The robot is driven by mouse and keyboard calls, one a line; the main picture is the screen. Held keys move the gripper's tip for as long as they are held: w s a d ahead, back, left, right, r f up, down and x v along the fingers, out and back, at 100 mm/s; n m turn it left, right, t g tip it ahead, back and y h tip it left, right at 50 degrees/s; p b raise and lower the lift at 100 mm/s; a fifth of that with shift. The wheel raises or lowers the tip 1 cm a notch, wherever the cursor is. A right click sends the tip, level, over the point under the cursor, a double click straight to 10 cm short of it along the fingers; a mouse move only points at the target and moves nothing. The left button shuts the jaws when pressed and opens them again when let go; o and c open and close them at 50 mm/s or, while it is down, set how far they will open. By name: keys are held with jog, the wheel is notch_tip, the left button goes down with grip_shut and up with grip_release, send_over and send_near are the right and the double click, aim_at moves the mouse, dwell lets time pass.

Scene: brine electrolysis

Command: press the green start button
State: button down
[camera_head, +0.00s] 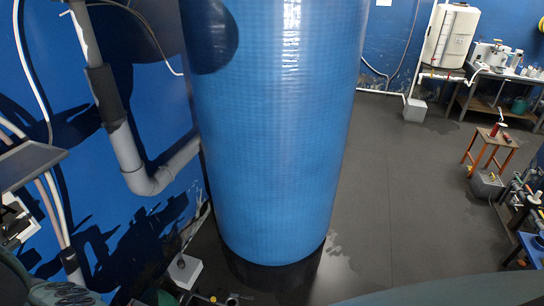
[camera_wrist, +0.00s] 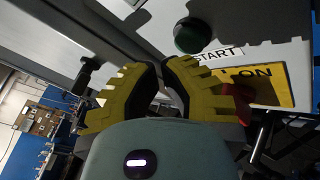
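The green start button (camera_wrist: 191,36) is a dark green round knob on a pale panel in the wrist view. It stands beside a white label reading "START" (camera_wrist: 222,54). My gripper (camera_wrist: 160,68) has yellow ribbed fingers with dark inner pads, and their tips come together just below and left of the button in the picture. Nothing shows between the tips. The fingers look apart from the button, though the depth gap is hard to judge. The head view shows neither the button nor the fingers.
A yellow sign (camera_wrist: 262,86) and a red part (camera_wrist: 236,92), partly hidden by a finger, lie right of the gripper. In the head view, a large blue cylinder (camera_head: 278,130) fills the middle, grey pipes (camera_head: 126,150) run left, and grey floor (camera_head: 385,200) is open at right.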

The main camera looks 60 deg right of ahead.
jog(key=shift+w+a, duration=0.15)
jog(key=shift+w, duration=0.1)
jog(key=shift+w+a+b, duration=0.15)
jog(key=shift+w+b, duration=0.35)
jog(key=shift+b, duration=0.05)
dwell(0.7)
jog(key=shift+s, duration=0.1)
jog(key=shift+s+d, duration=0.35)
jog(key=shift+s, duration=0.45)
jog(key=s, duration=0.2)
jog(key=s+d, duration=0.1)
jog(key=s, duration=0.1)
jog(key=shift+s+d, duration=0.2)
jog(key=shift+s, duration=0.15)
dwell(0.8)
